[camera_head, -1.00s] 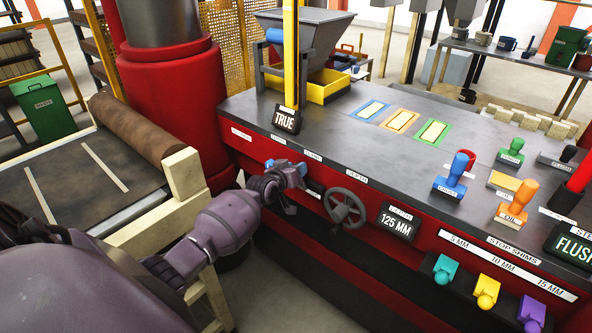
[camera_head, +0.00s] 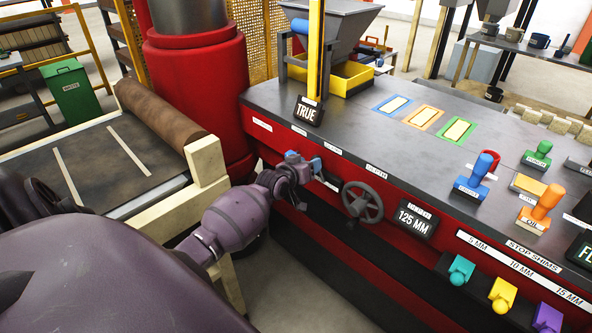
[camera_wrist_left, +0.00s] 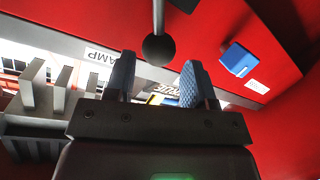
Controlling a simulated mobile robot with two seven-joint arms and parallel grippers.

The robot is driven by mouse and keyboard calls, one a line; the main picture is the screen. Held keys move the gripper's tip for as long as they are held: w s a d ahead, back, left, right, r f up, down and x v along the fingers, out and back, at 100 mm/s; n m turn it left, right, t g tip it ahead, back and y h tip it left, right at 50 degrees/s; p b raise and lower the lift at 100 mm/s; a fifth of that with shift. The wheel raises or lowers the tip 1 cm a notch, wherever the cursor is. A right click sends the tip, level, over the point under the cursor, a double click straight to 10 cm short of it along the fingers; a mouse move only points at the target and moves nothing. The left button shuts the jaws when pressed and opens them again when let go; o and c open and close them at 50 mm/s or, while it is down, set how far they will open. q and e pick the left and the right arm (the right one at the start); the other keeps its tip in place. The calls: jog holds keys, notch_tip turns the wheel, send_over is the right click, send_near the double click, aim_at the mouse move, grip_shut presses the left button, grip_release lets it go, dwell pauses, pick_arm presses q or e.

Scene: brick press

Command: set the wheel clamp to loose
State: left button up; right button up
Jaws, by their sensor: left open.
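The dark handwheel (camera_head: 362,203) sits on the red press front, under the depth label and beside the 125 MM display. In the left wrist view a dark rod ends in a round black knob (camera_wrist_left: 158,48), near a white label (camera_wrist_left: 99,56) whose readable letters are AMP. My left gripper (camera_head: 303,164) is at the press front, left of the handwheel. In the left wrist view its two blue-padded fingers (camera_wrist_left: 158,80) are apart with nothing gripped between them. The knob shows just ahead of the gap between the fingertips. In the head view my gripper hides the knob. My right gripper is not in view.
A blue block (camera_wrist_left: 238,59) is on the red panel, right of the knob in the wrist view. The press table (camera_head: 350,125) carries a TRUE sign (camera_head: 307,110) and stamps. Shim knobs (camera_head: 460,270) line the front right. A roller bed (camera_head: 100,170) stands left.

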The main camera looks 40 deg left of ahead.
pick_arm(q)
jog(key=v, duration=0.7)
jog(key=shift+s, duration=0.2)
jog(key=s+d+f+m+g, duration=0.1)
jog(key=s+d+f, duration=0.5)
jog(key=s, duration=0.6)
jog(key=s+d+f+m+g, duration=0.2)
jog(key=s+d+f+m, duration=0.2)
jog(key=s+d, duration=0.6)
notch_tip(320, 180, down, 2)
jog(key=shift+s+d+f+g+h, duration=0.1)
jog(key=shift+s+d+g+h, duration=0.2)
jog(key=shift+s, duration=0.9)
